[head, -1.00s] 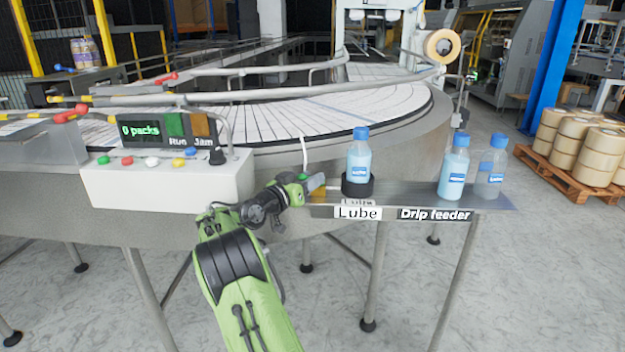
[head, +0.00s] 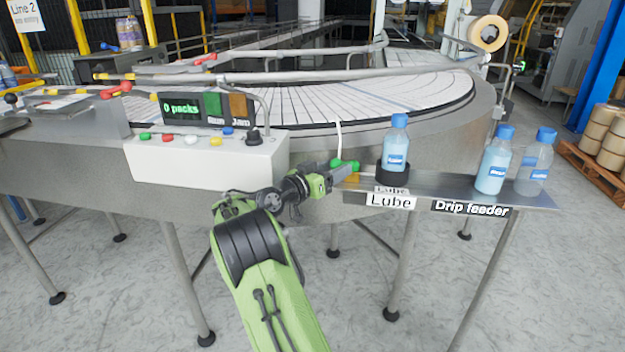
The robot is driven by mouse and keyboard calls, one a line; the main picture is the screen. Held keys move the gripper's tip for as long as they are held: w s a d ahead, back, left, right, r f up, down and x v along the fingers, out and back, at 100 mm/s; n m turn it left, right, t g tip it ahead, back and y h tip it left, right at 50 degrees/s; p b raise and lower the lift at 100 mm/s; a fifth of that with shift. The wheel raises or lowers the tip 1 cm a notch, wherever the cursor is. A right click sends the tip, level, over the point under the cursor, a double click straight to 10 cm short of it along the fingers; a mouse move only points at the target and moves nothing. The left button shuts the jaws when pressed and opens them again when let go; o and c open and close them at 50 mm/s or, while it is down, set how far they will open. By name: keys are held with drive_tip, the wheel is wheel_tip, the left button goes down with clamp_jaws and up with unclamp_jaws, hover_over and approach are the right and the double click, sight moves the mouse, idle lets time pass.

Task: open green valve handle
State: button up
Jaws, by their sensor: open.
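The green valve handle (head: 350,165) shows as a small bright green piece at the left end of the metal shelf, below a thin white tube (head: 338,140). My gripper (head: 343,174) is open and right at the handle, overlapping its near side in the head view. The gripper hides part of the handle and valve. I cannot tell whether the handle lies between the fingers or whether they touch it.
A blue-capped bottle (head: 397,145) stands in a black holder above the "Lube" label, just right of my gripper. Two more bottles (head: 494,165) stand farther right on the shelf (head: 455,188). A button box (head: 210,160) is to the left. The round conveyor (head: 350,95) is behind.

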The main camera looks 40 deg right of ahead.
drive_tip(key=a, duration=1.1)
drive_tip(key=shift+s+a, duration=0.15)
drive_tip(key=shift+a, duration=0.2)
